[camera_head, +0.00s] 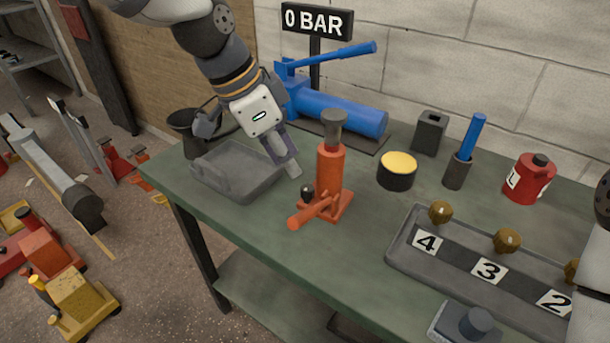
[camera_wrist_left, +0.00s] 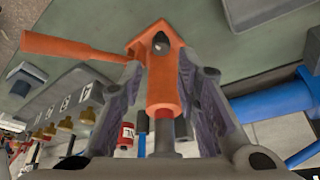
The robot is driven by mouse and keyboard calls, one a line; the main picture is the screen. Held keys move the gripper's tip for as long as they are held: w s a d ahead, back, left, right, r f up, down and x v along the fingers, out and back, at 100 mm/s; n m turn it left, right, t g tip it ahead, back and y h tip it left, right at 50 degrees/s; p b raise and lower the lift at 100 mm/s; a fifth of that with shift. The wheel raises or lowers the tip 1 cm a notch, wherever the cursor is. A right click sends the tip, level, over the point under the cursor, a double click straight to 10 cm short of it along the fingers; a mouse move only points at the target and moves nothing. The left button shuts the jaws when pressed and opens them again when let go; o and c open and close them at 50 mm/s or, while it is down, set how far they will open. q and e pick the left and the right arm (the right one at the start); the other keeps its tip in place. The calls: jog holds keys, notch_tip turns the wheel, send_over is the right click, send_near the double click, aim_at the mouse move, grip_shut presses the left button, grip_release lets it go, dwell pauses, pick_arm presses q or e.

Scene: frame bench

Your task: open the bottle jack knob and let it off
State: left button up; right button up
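The orange bottle jack (camera_head: 329,170) stands upright on the green bench, its dark grey ram top (camera_head: 334,119) raised above the body. Its small dark knob (camera_head: 307,192) sits low at the base, beside the orange handle socket (camera_head: 311,212). In the left wrist view the knob (camera_wrist_left: 160,42) shows beyond the jack body (camera_wrist_left: 163,82). My left gripper (camera_head: 284,158) is just left of the jack in the head view. In the left wrist view its fingers (camera_wrist_left: 160,72) are spread, with the jack showing between them; contact cannot be told. Only my right arm shows, at the right edge; its gripper is out of view.
A grey tray (camera_head: 235,188) lies left of the jack. The blue hand pump (camera_head: 340,113) and a "0 BAR" sign (camera_head: 317,22) stand behind. A yellow-topped tin (camera_head: 396,178) and a numbered tray (camera_head: 399,253) are to the right. Bare bench lies in front.

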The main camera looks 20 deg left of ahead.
aim_at(306, 188)
pick_arm(q)
jog(key=x, duration=0.8)
jog(key=shift+f, duration=0.1)
grip_shut()
